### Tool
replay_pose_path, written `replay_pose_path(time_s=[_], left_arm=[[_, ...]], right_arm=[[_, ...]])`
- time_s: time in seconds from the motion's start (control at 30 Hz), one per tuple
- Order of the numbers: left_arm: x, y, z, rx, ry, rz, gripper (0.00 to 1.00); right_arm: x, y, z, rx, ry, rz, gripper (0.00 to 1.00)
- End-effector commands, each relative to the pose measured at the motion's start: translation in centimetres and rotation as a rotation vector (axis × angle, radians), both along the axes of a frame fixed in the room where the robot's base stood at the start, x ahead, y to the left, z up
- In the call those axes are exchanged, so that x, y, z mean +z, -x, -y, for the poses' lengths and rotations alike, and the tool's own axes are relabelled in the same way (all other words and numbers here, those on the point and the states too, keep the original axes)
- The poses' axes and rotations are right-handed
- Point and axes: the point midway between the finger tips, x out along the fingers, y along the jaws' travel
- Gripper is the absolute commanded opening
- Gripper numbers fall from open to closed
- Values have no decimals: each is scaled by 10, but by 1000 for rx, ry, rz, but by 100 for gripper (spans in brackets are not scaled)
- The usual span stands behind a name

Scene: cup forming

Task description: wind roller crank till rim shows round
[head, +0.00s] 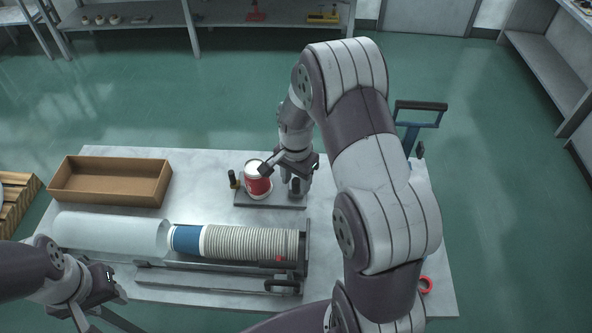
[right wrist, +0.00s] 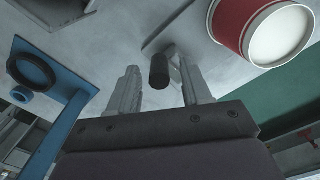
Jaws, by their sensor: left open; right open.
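A red cup with white ends (head: 258,185) stands upright on the roller's dark base plate (head: 270,203). Whether its rim is rolled round is too small to tell. A black post (head: 233,180) rises left of the cup. The black crank handle (head: 296,188) is at the right end of the plate, partly under my gripper. My right gripper (head: 281,175) is open above it. In the right wrist view, the crank handle (right wrist: 159,70) shows between the spread fingers, apart from both. The cup (right wrist: 230,28) is at upper right. My left gripper (head: 108,292) is open and empty at the table's front left.
A cardboard box (head: 110,182) is at the back left of the table. A row of stacked cups (head: 250,243) and a clear sleeve (head: 112,232) lie in front. A blue-framed device (head: 420,122) stands at back right. A red tape ring (head: 426,285) is at front right.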

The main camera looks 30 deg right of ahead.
Motion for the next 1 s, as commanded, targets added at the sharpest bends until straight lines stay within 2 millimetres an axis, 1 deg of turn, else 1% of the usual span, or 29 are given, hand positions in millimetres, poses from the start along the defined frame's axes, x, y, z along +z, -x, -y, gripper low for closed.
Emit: replay_pose_path(time_s=[0.07, 0.23, 0.3, 0.37, 0.4, 0.43, 0.5, 0.6, 1.0], left_arm=[[-7, 0, 0, 0, 0, 0, 43], [-18, 0, 0, 0, 0, 0, 43], [-21, 0, 0, 0, 0, 0, 43], [-23, 0, 0, 0, 0, 0, 43], [-20, 0, 0, 0, 0, 0, 43], [-19, 0, 0, 0, 0, 0, 43], [-19, 0, 0, 0, 0, 0, 43], [-19, 0, 0, 0, 0, 0, 43], [-19, 0, 0, 0, 0, 0, 43]], right_arm=[[14, -1, 0, 0, 2, 8, 48], [62, -2, 0, 0, 2, 9, 48], [80, -1, 0, 0, 2, 8, 48], [93, -1, 0, 0, 1, 6, 48], [102, -1, 0, 0, 1, 5, 48], [106, -1, 0, 0, 0, 4, 48], [113, -1, 0, 0, 1, 3, 48], [117, 0, 0, 0, 0, 1, 48], [117, 0, 0, 0, 0, 1, 48]])
